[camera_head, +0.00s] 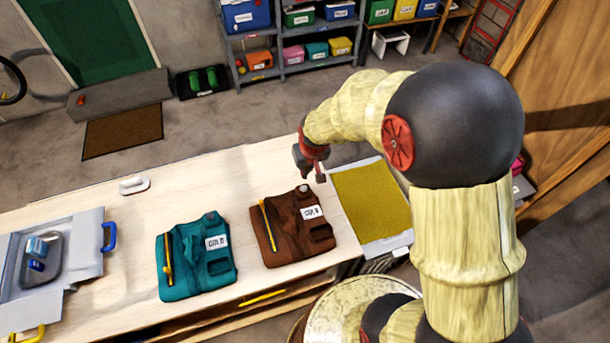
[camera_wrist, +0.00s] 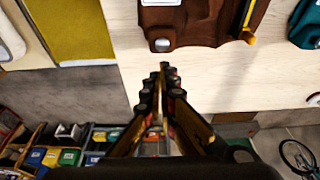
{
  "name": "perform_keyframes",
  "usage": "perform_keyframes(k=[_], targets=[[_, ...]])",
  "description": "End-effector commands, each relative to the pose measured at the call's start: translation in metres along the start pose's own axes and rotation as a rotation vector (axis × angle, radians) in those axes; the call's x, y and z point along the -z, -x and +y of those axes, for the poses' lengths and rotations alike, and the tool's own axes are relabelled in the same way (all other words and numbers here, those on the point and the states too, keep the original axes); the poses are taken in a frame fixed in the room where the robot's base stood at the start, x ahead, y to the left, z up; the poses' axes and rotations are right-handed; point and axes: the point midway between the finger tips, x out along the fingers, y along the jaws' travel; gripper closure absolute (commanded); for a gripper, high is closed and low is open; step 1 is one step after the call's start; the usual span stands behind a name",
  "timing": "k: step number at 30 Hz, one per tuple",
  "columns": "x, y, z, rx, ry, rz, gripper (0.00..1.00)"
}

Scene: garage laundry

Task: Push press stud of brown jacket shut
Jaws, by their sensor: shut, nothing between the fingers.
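The brown jacket (camera_head: 290,228) lies folded on the pale wooden table, with a yellow zip strip down its left part and a white label. Its press stud (camera_head: 304,188) is a small pale round piece at the jacket's far edge. In the wrist view the brown jacket (camera_wrist: 195,20) is at the top, and the silver stud (camera_wrist: 162,44) sits at its near edge. My gripper (camera_head: 318,177) is just beyond and to the right of the stud. In the wrist view my gripper (camera_wrist: 164,68) is shut and empty, its tips just below the stud in the picture. Whether they touch it is unclear.
A teal jacket (camera_head: 197,262) lies left of the brown one. A yellow mat on a grey tray (camera_head: 383,243) lies to the right. A grey case (camera_head: 85,230) stands far left, near a white-handled object (camera_head: 134,186). The table (camera_head: 215,180) is bare behind the jackets.

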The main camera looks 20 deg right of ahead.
Motion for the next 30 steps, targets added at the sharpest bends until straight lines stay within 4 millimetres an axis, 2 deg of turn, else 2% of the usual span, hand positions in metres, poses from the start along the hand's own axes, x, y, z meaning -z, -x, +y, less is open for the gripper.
perform_keyframes(k=[1,3,9,30], targets=[[0.002,0.013,0.000,0.000,0.000,0.004,1.00],[0.002,0.025,0.000,0.000,0.000,0.004,1.00],[0.001,0.046,0.000,0.000,0.000,0.003,1.00],[-0.001,0.051,0.000,0.000,-0.001,-0.004,1.00]])
